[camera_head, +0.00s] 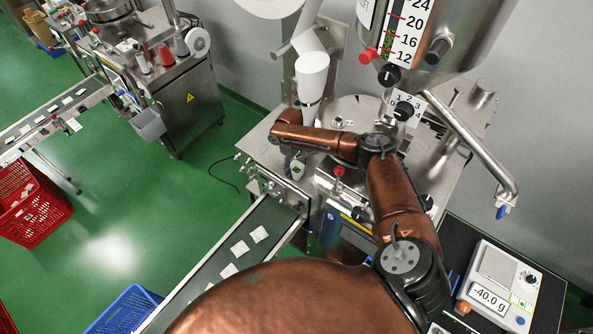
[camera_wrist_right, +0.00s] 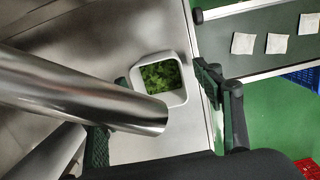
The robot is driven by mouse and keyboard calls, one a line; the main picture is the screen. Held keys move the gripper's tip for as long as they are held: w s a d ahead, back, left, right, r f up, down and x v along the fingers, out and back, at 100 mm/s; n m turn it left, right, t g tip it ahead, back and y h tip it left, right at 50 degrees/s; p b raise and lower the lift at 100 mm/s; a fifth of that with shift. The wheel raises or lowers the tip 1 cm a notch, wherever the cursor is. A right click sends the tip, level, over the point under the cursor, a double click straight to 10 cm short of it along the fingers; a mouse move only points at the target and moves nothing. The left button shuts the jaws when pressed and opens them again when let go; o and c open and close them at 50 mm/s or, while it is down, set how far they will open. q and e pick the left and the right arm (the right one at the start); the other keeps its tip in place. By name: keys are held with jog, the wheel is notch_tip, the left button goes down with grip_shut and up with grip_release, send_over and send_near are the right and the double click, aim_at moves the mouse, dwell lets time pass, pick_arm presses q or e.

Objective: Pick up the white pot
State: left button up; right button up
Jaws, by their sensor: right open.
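The white pot is a small, square, white-walled container (camera_wrist_right: 179,98) full of green leaves in the right wrist view. It stands on the steel machine top, close to its edge. In the head view it is small and partly hidden at the end of my right arm (camera_head: 298,172). My right gripper (camera_wrist_right: 155,106) is open, with one dark finger toward each side of the pot, and nothing is held. In the head view the right gripper (camera_head: 291,158) points down over the machine's front left corner. My left gripper is not in view.
A steel tube (camera_wrist_right: 90,95) crosses close to the pot in the wrist view. A conveyor (camera_head: 214,256) carries white teabags beside the machine. A white cone-shaped part (camera_head: 312,76) stands behind the gripper. A scale (camera_head: 497,280) stands at the right.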

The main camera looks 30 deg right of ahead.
jog(key=shift+f, duration=0.2)
jog(key=shift+c, duration=0.7)
jog(key=c, duration=1.2)
jog(key=shift+o, duration=0.2)
